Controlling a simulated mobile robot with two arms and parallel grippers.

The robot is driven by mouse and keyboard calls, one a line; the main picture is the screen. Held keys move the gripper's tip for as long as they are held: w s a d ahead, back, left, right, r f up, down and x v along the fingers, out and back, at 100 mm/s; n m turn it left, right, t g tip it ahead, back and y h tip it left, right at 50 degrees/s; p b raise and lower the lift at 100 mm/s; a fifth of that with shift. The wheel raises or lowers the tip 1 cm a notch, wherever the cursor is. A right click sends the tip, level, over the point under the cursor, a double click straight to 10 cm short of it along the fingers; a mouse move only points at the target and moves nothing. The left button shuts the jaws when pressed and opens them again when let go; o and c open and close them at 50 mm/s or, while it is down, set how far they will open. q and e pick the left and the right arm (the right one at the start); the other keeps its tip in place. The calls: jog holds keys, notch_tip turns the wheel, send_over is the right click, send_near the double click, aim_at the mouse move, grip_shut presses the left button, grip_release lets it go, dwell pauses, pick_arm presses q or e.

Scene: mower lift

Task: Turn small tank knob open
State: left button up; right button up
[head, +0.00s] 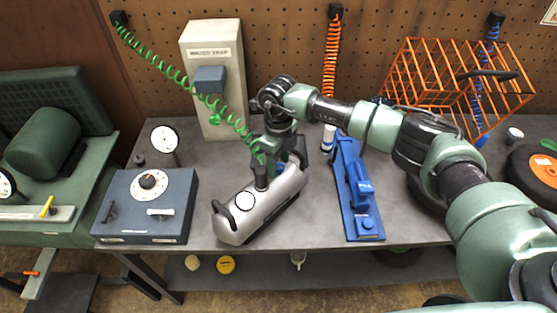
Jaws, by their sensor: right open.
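The small tank (262,212) is a silver cylinder lying on the grey workbench, with a black handle at its near end and a round white gauge (245,201) on top. A dark upright fitting (261,178) stands on the tank behind the gauge. A small blue part (281,169), perhaps the knob, shows under my right gripper. My right gripper (279,163) is open, pointing down over the far half of the tank. Its fingers partly hide the fittings there, and I cannot tell whether they touch them. My left gripper is out of view.
A green coiled hose (177,75) runs from the pegboard to beside my right gripper. A blue box with a dial (148,206) stands left of the tank. A blue tool (357,190) lies to the right. A moisture trap (212,60) stands behind; an orange cage (455,85) is back right.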

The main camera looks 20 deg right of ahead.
jog(key=c, duration=1)
grip_shut()
jog(key=shift+w+f+n+b, duration=0.1)
jog(key=shift+n+b, duration=0.2)
jog(key=shift+b, duration=0.3)
jog(key=n+b, duration=0.9)
jog(key=b, duration=0.2)
jog(key=n+b, duration=0.3)
jog(key=shift+n, duration=0.4)
pick_arm(q)
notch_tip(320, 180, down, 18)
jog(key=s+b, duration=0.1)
jog(key=b, duration=0.1)
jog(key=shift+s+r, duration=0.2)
pick_arm(e)
jog(key=shift+r+n, duration=0.2)
jog(key=shift+n, duration=2.1)
jog(key=o, duration=1)
grip_release()
jog(key=shift+s, duration=0.25)
